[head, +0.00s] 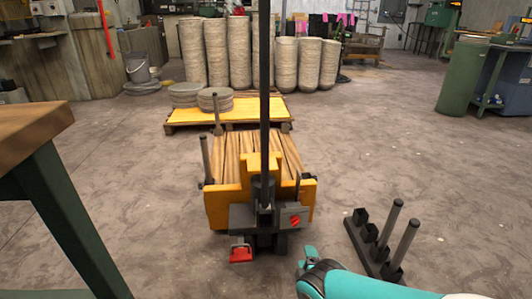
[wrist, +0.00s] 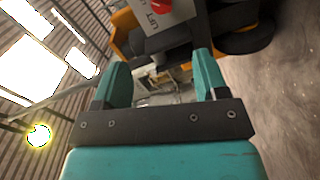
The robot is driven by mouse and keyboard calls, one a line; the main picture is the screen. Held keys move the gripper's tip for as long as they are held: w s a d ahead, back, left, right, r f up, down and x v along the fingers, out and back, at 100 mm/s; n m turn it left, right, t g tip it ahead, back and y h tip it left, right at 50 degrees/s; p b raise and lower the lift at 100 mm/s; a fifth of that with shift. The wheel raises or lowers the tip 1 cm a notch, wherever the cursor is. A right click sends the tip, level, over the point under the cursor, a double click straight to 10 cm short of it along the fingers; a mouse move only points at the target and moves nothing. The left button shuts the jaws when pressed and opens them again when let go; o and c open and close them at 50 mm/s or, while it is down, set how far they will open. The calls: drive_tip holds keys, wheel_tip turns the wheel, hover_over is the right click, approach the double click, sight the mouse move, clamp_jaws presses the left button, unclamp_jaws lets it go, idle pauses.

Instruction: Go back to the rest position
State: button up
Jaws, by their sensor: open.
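My gripper (head: 309,252) shows at the bottom of the head view, to the right of the lower front of a yellow machine (head: 222,207). My teal arm reaches in from the lower right corner. In the wrist view the two teal fingers of my gripper (wrist: 162,75) stand apart with nothing between them. The yellow machine (wrist: 124,20) shows tilted at the top of the wrist view, beyond the fingers. I cannot tell the exact gap between my gripper and the machine.
A black stand with upright grey posts (head: 365,243) is on the floor at the lower right. A wooden table (head: 35,122) is at the left edge. Stacked discs (head: 215,100) lie on a pallet (head: 258,109) behind the machine. Open floor (head: 385,140) lies to the right.

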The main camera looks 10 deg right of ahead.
drive_tip(key=w+r+m+g+h, duration=0.35)
drive_tip(key=w+r+m, duration=0.4)
drive_tip(key=r, duration=0.25)
wheel_tip(320, 180, up, 13)
drive_tip(key=m+g, duration=0.4)
drive_tip(key=s+a+r+m+g+y, duration=0.1)
drive_tip(key=s+a+r+g+y, duration=0.15)
drive_tip(key=s+r, duration=0.6)
drive_tip(key=s+a+r+n+g+y, duration=0.1)
drive_tip(key=s+r+g+y, duration=0.1)
drive_tip(key=s+r, duration=0.65)
drive_tip(key=s+r+n+g+y+p, duration=0.1)
drive_tip(key=s+r+n+g, duration=0.15)
drive_tip(key=s, duration=1.05)
drive_tip(key=s+a+r+n+g+y, duration=0.1)
drive_tip(key=s+r+g+y, duration=0.15)
drive_tip(key=s+r, duration=0.6)
wheel_tip(320, 180, up, 30)
drive_tip(key=s+p, duration=0.1)
drive_tip(key=p, duration=3.1)
drive_tip(key=shift+s, duration=0.25)
